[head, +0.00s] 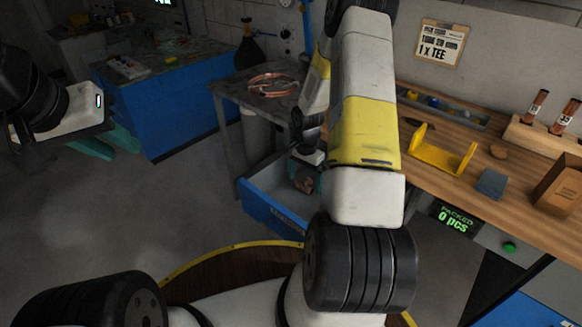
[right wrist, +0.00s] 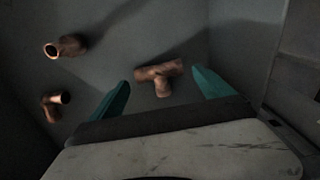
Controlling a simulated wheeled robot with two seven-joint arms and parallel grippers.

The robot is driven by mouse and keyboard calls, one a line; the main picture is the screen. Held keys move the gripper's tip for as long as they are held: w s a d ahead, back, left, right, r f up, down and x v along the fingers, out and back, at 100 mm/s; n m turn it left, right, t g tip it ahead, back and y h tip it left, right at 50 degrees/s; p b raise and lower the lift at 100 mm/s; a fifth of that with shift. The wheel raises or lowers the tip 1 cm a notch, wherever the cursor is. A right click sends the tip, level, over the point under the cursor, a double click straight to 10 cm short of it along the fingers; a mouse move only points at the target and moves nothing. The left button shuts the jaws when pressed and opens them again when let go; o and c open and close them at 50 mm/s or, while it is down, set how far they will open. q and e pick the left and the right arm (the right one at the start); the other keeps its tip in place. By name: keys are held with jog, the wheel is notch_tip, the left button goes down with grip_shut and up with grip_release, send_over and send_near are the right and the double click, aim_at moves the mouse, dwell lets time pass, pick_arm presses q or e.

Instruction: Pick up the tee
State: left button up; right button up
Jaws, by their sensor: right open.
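The copper tee (right wrist: 158,74) lies on the floor of the grey-lined blue bin, with its short branch towards the gripper. In the right wrist view my right gripper (right wrist: 161,80) is open. Its two teal fingers stand either side of the tee in the picture, with gaps on both sides; I cannot tell its height above the tee. In the head view that gripper (head: 306,160) is down in the blue bin (head: 268,207), partly hidden by my arm. Copper pieces (head: 303,184) show below it. My left gripper (head: 106,146) is open and empty at the left, away from the bin.
Two other copper fittings lie in the bin, a short one (right wrist: 66,47) and an elbow (right wrist: 54,104), left of the tee. Bin walls stand close around the right gripper. A wooden bench (head: 480,190) with a yellow holder (head: 440,155) is at the right.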

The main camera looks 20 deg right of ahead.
jog(key=shift+f, duration=0.65)
jog(key=c, duration=1.4)
